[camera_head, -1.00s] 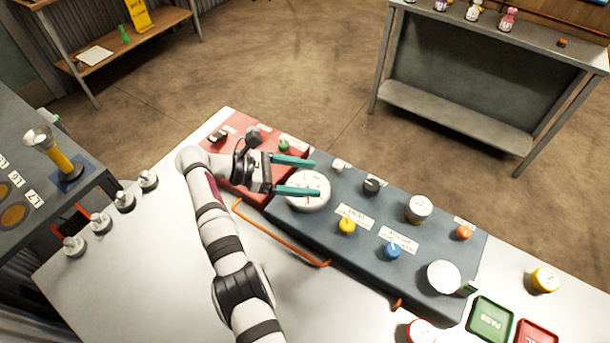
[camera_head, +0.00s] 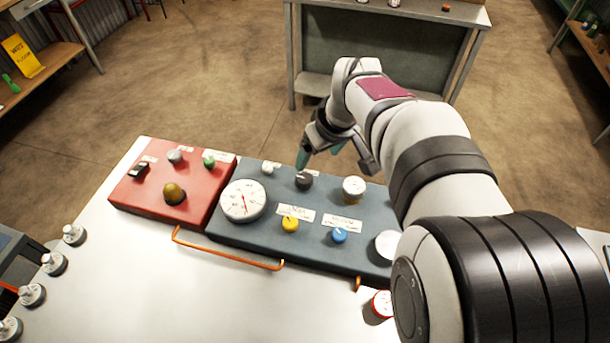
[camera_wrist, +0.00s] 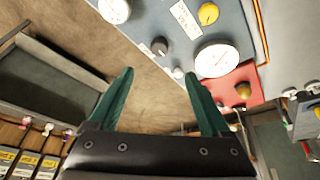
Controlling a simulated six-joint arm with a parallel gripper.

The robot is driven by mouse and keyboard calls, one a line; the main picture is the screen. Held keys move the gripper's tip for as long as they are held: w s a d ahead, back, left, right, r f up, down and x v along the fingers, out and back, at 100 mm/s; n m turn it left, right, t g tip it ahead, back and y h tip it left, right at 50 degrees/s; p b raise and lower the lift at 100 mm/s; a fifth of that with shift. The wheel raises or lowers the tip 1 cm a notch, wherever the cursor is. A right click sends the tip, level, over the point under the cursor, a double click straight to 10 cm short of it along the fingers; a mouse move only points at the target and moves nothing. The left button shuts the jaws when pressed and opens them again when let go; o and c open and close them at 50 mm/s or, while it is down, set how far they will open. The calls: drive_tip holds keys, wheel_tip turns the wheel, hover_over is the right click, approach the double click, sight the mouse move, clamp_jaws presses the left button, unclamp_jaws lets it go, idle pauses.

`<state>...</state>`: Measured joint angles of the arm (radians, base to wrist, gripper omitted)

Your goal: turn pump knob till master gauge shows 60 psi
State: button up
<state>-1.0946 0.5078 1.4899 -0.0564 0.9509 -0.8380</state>
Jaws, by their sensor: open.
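A large white dial gauge (camera_head: 243,201) with a red needle sits at the left of the blue-grey panel (camera_head: 220,226); its reading is too small to tell. It also shows in the wrist view (camera_wrist: 217,59). A black knob (camera_head: 304,180) stands near the panel's back edge and shows in the wrist view (camera_wrist: 159,46) beyond the fingertips. A yellow knob (camera_head: 290,224) and a blue knob (camera_head: 340,235) sit nearer the front. Labels are unreadable, so I cannot tell which is the pump knob. My gripper (camera_head: 335,163) is open and empty, near the black knob, apparently above it.
A red panel (camera_head: 140,202) with a brown dome (camera_head: 174,193) and a green button (camera_head: 209,162) adjoins on the left. A smaller gauge (camera_head: 353,188) stands right of the black knob. An orange handle rail (camera_head: 228,256) runs along the front. My arm hides the right side.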

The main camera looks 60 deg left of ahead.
sight(305, 179)
drive_tip(key=shift+m, duration=0.3)
drive_tip(key=x, duration=1.5)
drive_tip(key=shift+w+a+f, duration=0.1)
drive_tip(key=shift+a, duration=0.15)
clamp_jaws()
